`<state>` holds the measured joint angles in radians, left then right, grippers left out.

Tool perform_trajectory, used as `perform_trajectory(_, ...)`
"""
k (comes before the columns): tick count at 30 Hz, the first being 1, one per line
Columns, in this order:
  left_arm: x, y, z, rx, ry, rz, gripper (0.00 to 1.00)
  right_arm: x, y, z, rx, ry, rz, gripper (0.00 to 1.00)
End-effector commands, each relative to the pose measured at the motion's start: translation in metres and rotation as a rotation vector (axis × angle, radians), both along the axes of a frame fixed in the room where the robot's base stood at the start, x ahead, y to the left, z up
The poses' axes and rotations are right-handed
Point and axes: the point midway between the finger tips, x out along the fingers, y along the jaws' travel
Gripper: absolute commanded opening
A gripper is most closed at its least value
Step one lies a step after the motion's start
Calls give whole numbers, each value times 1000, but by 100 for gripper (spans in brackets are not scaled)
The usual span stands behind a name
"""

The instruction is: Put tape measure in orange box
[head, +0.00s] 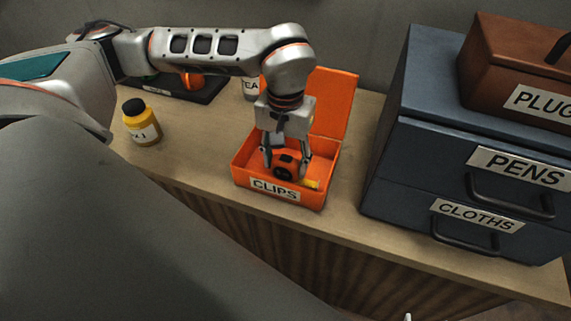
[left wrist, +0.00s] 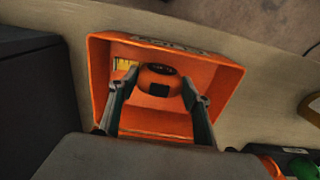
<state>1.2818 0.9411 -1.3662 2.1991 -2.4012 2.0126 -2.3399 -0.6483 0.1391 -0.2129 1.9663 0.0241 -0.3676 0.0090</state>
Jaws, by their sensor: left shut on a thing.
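The orange box (head: 241,172) stands on the wooden counter with its lid (head: 333,103) open at the back and a CLIPS label on its front. My left gripper (head: 287,170) points down into the box and is shut on the orange and black tape measure (head: 285,166). In the left wrist view the tape measure (left wrist: 158,81) sits between the two fingers (left wrist: 155,97), inside the outline of the box (left wrist: 230,76). I cannot tell whether it touches the box floor. A yellow piece (head: 311,184) lies in the box's front right corner. My right gripper is not in view.
A blue-grey drawer unit (head: 409,143) labelled PENS and CLOTHS stands to the right, with a brown PLUG-labelled box (head: 497,61) on top. A yellow jar (head: 141,123) with a black lid stands left. A dark tray (head: 203,93) is behind. Bare counter (head: 190,155) lies between jar and box.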

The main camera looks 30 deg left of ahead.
Motion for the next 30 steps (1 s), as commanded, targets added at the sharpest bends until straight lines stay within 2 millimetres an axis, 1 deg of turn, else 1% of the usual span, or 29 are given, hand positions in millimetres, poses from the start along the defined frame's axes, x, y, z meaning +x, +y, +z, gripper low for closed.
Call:
perform_trajectory(1,-1,0,-9,-1,3,0,20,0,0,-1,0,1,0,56)
perform_trajectory(3,-1,0,-15,0,2,0,20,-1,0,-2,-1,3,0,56)
perform_trajectory(14,0,0,-19,0,-1,0,20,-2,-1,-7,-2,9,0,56)
perform_trajectory(15,0,0,-20,0,0,0,51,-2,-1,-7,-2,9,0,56)
perform_trajectory(17,0,0,-19,0,0,0,65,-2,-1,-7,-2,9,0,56)
perform_trajectory(26,0,0,-19,0,0,0,65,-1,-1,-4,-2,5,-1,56)
perform_trajectory(30,1,0,-12,0,-2,1,65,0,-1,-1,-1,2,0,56)
